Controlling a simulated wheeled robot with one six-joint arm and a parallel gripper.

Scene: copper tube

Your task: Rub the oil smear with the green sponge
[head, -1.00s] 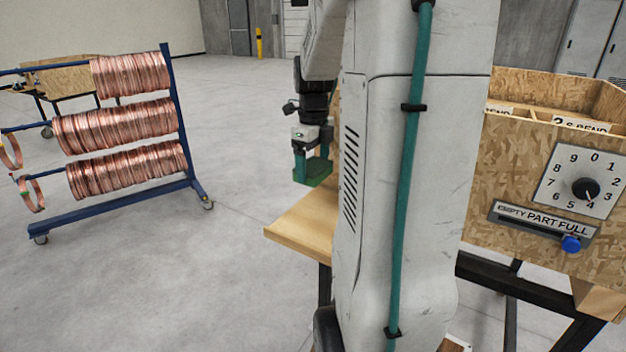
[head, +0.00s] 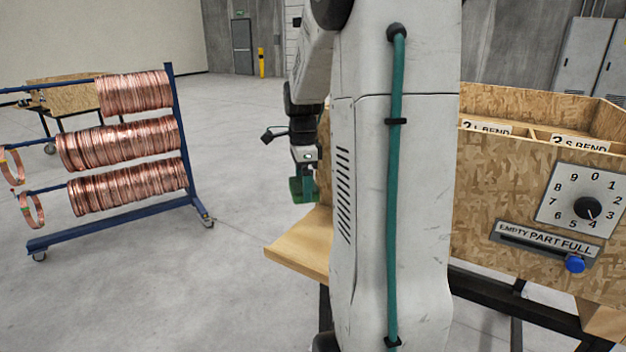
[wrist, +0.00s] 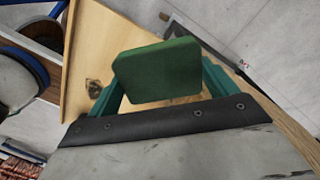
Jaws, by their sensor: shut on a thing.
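My gripper (head: 307,184) hangs left of my arm column in the head view and is shut on the green sponge (head: 297,191). In the wrist view the sponge (wrist: 158,72) is a dark green block between the two teal fingers. The sponge appears above the light wooden tabletop (head: 290,252); I cannot tell its exact height, but no contact shows. A small dark brown smudge, seemingly the oil smear (wrist: 93,87), lies on the wood left of the sponge in the wrist view, close to the left finger. My arm hides most of the tabletop in the head view.
A blue rack with copper coils (head: 125,140) stands at left on open concrete floor. A chipboard bin unit (head: 490,190) with a dial (head: 587,208) and a blue knob (head: 575,264) stands at right. A round dark-rimmed object (wrist: 18,85) shows at the wrist view's left edge.

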